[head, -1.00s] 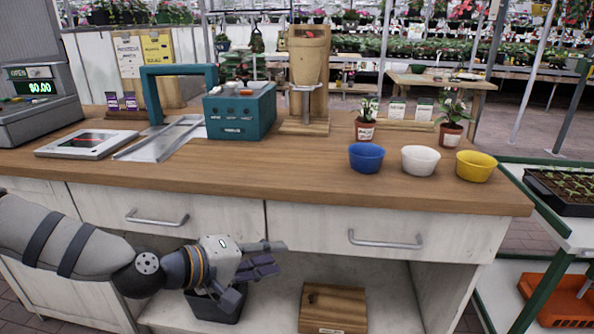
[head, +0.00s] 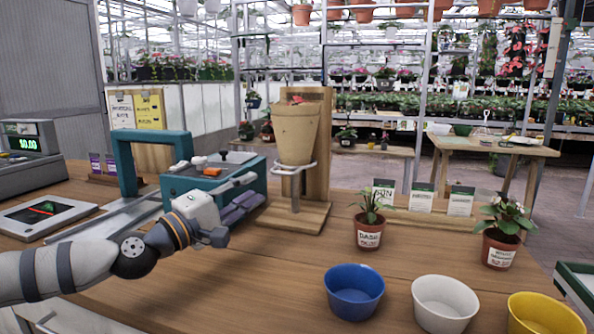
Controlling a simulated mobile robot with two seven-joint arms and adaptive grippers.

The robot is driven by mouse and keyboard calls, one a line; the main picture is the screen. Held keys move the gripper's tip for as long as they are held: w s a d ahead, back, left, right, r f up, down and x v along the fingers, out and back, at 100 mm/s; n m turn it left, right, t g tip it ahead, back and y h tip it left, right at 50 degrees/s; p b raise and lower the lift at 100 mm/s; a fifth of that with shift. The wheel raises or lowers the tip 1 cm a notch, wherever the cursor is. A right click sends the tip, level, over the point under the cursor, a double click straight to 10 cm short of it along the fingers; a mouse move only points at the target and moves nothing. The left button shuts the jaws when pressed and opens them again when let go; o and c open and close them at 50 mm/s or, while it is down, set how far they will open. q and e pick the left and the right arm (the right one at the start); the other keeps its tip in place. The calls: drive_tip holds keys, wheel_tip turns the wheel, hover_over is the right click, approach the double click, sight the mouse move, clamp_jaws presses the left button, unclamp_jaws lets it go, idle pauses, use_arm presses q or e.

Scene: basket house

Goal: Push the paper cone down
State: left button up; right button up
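The tan paper cone (head: 297,138) sits upright, wide end up, in a metal ring holder (head: 282,169) on a wooden stand (head: 319,150). A bit of red shows at its top opening. The ring is around its lower part. My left gripper (head: 246,196) is raised over the counter, to the left of and nearer than the cone, in front of the teal box. Its fingers are spread apart, point right and hold nothing. It is apart from the cone, below the level of its rim. My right gripper is not in view.
A teal box (head: 178,186) and a teal frame (head: 125,165) stand left of the cone. Potted plants (head: 369,232) (head: 500,250) stand to its right. Blue (head: 354,296), white (head: 444,308) and yellow (head: 545,318) bowls line the front. Bare wooden counter (head: 250,270) lies between gripper and bowls.

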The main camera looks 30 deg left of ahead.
sight(280, 174)
use_arm(q)
drive_tip(key=x, duration=0.3)
drive_tip(key=b+x, duration=0.1)
drive_tip(key=x, duration=0.2)
drive_tip(key=f+b+x, duration=0.1)
drive_tip(key=x, duration=0.2)
drive_tip(key=shift+w+d, duration=0.15)
drive_tip(key=shift+w+r, duration=0.4)
drive_tip(key=shift+w, duration=0.1)
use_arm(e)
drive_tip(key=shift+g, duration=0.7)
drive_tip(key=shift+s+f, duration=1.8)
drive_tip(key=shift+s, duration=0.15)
use_arm(q)
clamp_jaws()
